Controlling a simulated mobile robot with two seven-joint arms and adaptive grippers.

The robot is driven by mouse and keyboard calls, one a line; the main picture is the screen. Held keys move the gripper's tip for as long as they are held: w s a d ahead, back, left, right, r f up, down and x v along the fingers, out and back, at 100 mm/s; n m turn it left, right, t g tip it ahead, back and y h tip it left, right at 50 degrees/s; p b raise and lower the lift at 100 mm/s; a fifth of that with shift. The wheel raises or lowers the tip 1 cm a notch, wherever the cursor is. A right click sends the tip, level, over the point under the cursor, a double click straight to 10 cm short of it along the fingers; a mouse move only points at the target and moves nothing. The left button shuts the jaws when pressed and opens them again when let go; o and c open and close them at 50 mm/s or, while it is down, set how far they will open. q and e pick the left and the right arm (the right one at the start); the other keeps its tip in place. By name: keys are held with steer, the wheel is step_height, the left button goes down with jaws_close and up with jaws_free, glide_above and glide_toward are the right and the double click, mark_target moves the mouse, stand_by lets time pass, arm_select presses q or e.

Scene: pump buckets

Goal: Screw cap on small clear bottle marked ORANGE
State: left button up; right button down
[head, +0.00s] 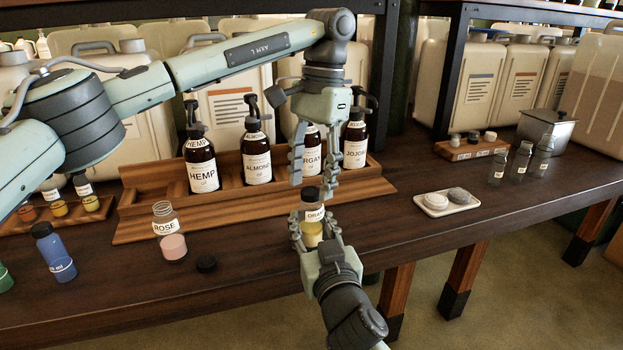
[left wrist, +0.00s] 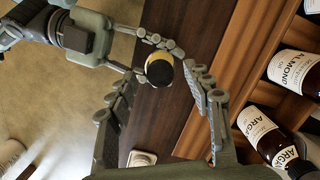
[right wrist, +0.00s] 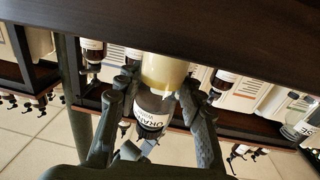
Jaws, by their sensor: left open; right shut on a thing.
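The small clear bottle marked ORANGE (head: 312,232) holds yellow liquid and stands roughly upright near the table's front edge. A dark cap (head: 311,194) sits on its mouth; how tightly I cannot tell. The cap also shows from above in the left wrist view (left wrist: 160,73). My right gripper (head: 314,238) is shut around the bottle's body. The bottle appears upside down in the right wrist view (right wrist: 162,75). My left gripper (head: 313,180) points down above the bottle, open, with its fingers apart on either side over the cap and not closed on it.
A ROSE bottle (head: 169,235) without a cap stands to the left, with a loose black cap (head: 206,264) beside it. Pump bottles (head: 257,165) stand in a wooden rack (head: 150,228) behind.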

arm_select(q)
step_height(320, 180, up, 4)
steer(key=shift+f, duration=0.1)
steer(key=shift+c, duration=0.4)
